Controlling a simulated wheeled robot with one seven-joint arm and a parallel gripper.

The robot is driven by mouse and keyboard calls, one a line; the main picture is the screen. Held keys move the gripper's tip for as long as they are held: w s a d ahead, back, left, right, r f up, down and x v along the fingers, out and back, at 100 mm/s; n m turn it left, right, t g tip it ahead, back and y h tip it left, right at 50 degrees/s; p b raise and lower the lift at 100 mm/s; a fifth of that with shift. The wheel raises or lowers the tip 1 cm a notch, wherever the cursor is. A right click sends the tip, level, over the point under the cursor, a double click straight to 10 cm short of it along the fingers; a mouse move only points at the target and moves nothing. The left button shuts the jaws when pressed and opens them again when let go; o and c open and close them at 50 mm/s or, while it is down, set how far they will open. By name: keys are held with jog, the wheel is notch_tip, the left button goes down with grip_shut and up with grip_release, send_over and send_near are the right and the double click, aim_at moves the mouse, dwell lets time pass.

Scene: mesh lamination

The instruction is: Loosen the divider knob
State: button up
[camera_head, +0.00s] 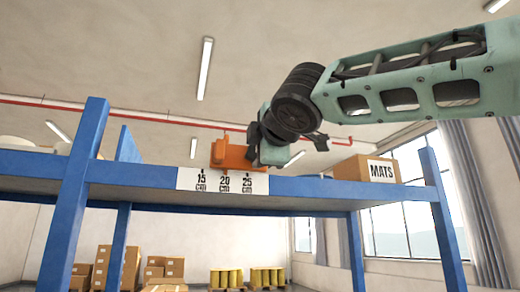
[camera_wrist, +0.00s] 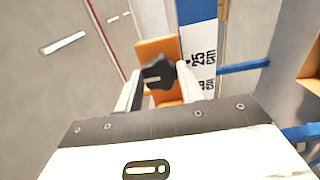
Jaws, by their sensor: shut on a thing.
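The orange divider (camera_head: 232,157) stands on the blue shelf's front edge, above a white scale label (camera_head: 222,182) marked 15, 20 and 25 cm. It also shows in the wrist view (camera_wrist: 156,47). The black divider knob (camera_wrist: 157,73) is on the divider's face, with a pale line across it. My gripper (camera_wrist: 160,82) has its two pale fingers on either side of the knob and is shut on it. In the head view my gripper (camera_head: 258,138) reaches the divider from the right, and the knob cannot be made out there.
A cardboard box marked MATS (camera_head: 368,169) sits on the shelf to the right. Blue uprights (camera_head: 75,195) frame the shelf. A blue panel (camera_head: 128,147) and pale round items (camera_head: 16,142) are at the left. Boxes and yellow drums stand on the floor behind.

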dwell(0.5)
jog(key=o, duration=1)
jog(key=shift+s, duration=0.15)
jog(key=b+v, duration=0.6)
jog(key=v, duration=1.1)
jog(key=shift+s, duration=0.1)
jog(key=w+a+f+m+g+h, duration=0.15)
jog(key=f+g, duration=0.25)
jog(key=f, duration=1.2)
jog(key=w+a+f+m+g, duration=0.2)
jog(key=f+g, duration=0.2)
jog(key=f, duration=1.2)
jog(key=s+d+f+m+g+h, duration=0.1)
jog(key=s+d+f+m+g, duration=0.2)
jog(key=f, duration=0.7)
jog(key=s+d+f+m+g+h, duration=0.1)
jog(key=s+d+f+m+g, duration=0.2)
jog(key=f, duration=0.7)
jog(key=s+d+f+m+g+h, duration=0.1)
jog(key=s+d+f+m+g, duration=0.2)
jog(key=s+d+f, duration=0.3)
jog(key=s+f+m, duration=0.1)
jog(key=s+f, duration=0.3)
jog(key=shift+f, duration=0.15)
